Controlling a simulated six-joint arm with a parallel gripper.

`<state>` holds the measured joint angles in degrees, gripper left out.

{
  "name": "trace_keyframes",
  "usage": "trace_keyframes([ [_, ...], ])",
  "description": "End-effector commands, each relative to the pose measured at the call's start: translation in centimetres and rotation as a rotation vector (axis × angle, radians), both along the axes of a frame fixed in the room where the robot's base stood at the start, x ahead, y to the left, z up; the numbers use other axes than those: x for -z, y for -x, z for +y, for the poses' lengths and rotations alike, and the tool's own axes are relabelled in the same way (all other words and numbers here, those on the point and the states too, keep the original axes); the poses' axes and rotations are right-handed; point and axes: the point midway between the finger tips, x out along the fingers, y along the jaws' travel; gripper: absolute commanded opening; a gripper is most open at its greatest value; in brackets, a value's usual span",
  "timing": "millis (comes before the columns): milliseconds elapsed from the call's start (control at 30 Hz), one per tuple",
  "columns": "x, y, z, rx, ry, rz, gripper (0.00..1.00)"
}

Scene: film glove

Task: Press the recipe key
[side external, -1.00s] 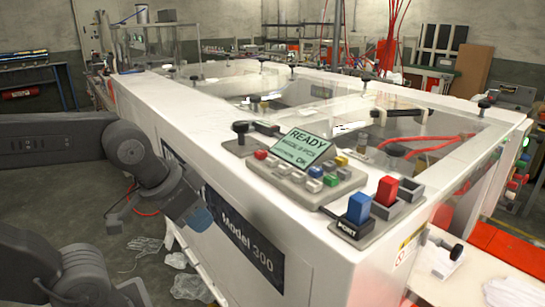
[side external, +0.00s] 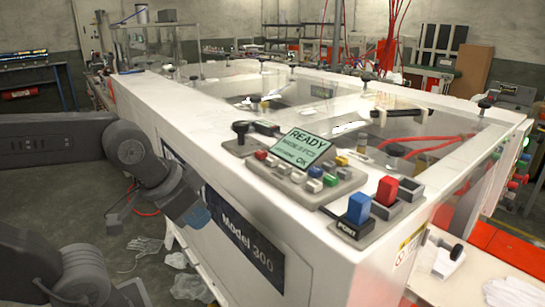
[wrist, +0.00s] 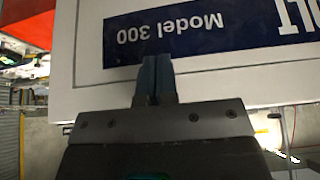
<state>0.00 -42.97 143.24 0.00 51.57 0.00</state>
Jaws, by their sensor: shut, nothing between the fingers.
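The control panel (side external: 302,178) sits on the white machine's top near its front edge. I cannot tell which is the recipe key. My gripper (side external: 198,217) is in front of the machine's side, below and left of the panel. In the wrist view its blue fingers (wrist: 155,72) are shut and empty.
A blue rocker switch (side external: 358,208) and a red one (side external: 387,190) stand right of the panel. A black-knobbed lever (side external: 240,130) is at its left. The Model 300 sign (side external: 246,240) is on the machine's side. Clear covers with black knobs lie behind.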

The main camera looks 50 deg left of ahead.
Motion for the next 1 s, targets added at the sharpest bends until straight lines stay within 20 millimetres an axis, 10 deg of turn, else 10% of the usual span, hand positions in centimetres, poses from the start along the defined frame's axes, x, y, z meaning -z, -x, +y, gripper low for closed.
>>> trace_keyframes([
  [700, -0.4, -0.3, 0.0, -0.007, 0.007, -0.004, 0.0],
  [1000, -7.8, -5.7, -0.9, -0.136, 0.177, -0.085, 0.0],
])
